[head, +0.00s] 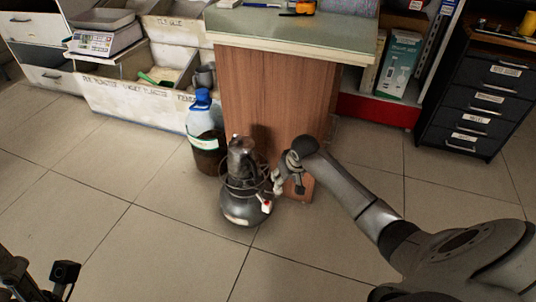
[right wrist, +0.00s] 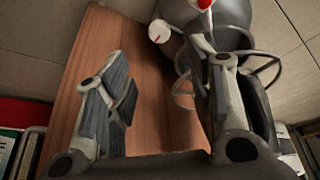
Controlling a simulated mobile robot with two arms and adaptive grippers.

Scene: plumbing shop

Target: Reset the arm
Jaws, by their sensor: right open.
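My right arm reaches in from the right in the head view. Its gripper (head: 290,178) is beside a dark, rounded metal tank (head: 243,203) with a wire frame and a red-and-white valve, standing on the floor. In the right wrist view the gripper (right wrist: 165,105) is open. Wood panelling shows between its fingers, and the tank (right wrist: 222,22) is behind and above the right finger. Whether that finger touches the tank's frame is unclear. Dark parts of my left arm show at the bottom left of the head view; its fingers cannot be made out.
A wooden counter (head: 270,95) stands right behind the tank. A blue-topped water bottle (head: 202,115) in a dark bucket (head: 208,155) is to its left. White bins (head: 120,105) stand at the left, a dark drawer cabinet (head: 480,100) at the right. The tiled floor in front is clear.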

